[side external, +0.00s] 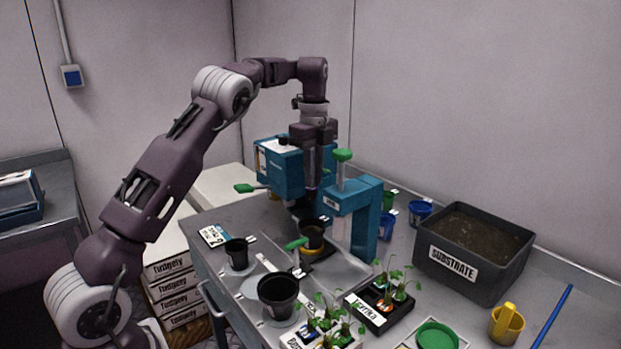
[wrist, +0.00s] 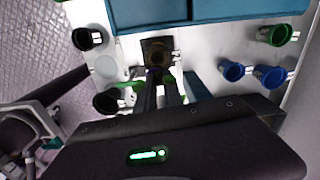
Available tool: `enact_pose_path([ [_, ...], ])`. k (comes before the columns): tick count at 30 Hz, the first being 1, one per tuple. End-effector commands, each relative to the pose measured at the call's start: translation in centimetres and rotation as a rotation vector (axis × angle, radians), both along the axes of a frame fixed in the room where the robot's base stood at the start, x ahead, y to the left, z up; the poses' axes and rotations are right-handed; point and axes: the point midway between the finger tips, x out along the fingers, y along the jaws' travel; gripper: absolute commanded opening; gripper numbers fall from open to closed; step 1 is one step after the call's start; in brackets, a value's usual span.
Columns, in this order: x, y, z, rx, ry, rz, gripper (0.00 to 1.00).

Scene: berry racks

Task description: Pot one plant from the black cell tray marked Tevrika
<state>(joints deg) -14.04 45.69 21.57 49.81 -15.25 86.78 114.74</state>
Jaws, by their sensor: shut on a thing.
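The black cell tray marked Tevrika (side external: 368,313) stands at the front right of the bench in the side view, with green seedlings (side external: 392,285) in it. My gripper (side external: 311,189) points down between the teal machines, above a black pot (side external: 312,236). This pot holds brown substrate and sits on a dark plate; it also shows in the wrist view (wrist: 160,58). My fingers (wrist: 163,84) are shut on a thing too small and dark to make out. Two black pots (side external: 278,292) (side external: 236,252) stand to the left of the machines.
A teal machine (side external: 280,170) and a teal stand with a green knob (side external: 368,205) flank my gripper closely. A substrate bin (side external: 455,265) is at the right. A second seedling tray (side external: 345,340) is at the front. Blue cups (side external: 419,210) stand behind.

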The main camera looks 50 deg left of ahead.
Motion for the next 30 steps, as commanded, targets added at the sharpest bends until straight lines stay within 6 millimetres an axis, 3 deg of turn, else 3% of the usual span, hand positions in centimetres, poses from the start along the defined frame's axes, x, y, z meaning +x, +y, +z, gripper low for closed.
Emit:
enact_pose_path([
  [30, 0.0, 0.0, -9.7, 0.000, 0.000, -0.003, 0.00],
])
